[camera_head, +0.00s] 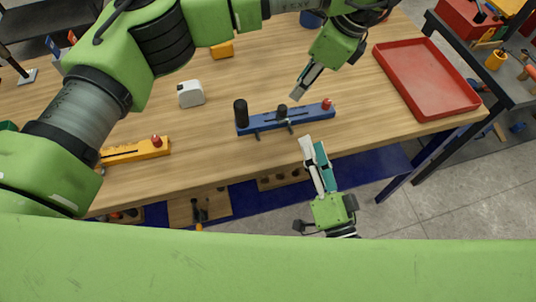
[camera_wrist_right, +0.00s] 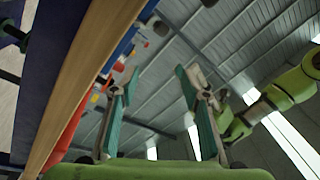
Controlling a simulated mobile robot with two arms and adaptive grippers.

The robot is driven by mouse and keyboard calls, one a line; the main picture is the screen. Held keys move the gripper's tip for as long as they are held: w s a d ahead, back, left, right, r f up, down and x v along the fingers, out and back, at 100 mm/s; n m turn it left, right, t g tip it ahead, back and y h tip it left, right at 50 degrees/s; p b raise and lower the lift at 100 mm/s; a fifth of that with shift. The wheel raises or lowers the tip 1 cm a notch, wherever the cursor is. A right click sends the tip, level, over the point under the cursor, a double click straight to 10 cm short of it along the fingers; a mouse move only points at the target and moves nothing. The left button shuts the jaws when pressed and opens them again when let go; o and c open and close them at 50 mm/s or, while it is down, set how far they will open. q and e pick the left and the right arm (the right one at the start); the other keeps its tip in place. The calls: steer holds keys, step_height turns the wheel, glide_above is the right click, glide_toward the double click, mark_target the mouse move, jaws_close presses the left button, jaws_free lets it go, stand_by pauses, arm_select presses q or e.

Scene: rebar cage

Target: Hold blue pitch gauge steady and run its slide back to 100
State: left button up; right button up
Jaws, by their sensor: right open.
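The blue pitch gauge (camera_head: 262,124) lies on the wooden table near its front edge. It has a tall black knob at its left end, a smaller dark slide knob near the middle and a red knob at its right end. Its scale marks are too small to read. My left gripper (camera_head: 299,88) is above and behind the gauge, pointing down and apart from it; its finger gap does not show. My right gripper (camera_head: 312,145) is open and empty in front of the gauge, by the table edge. In the right wrist view its two fingers (camera_wrist_right: 158,76) stand wide apart.
A yellow gauge (camera_head: 135,151) lies on the left of the table (camera_head: 215,150). A white block-like object (camera_head: 191,94) and a yellow object (camera_head: 222,50) lie behind. A red tray (camera_head: 425,82) is on the right. A tool cart stands beyond it.

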steer(key=a+m, duration=0.2)
steer(key=m, duration=0.2)
steer(key=m+g+y, duration=0.3)
steer(key=m, duration=1.2)
glide_toward(245, 120)
steer(key=d, duration=0.3)
steer(key=shift+s+d+r, duration=0.1)
steer(key=shift+s+d, duration=0.05)
steer(key=shift+s, duration=0.15)
steer(key=a+m, duration=0.2)
steer(key=m, duration=0.1)
steer(key=shift+s+g, duration=0.3)
steer(key=shift+y, duration=0.4)
steer(key=x, duration=1.3)
steer(key=shift+w+a, duration=0.15)
steer(key=shift+w, duration=0.15)
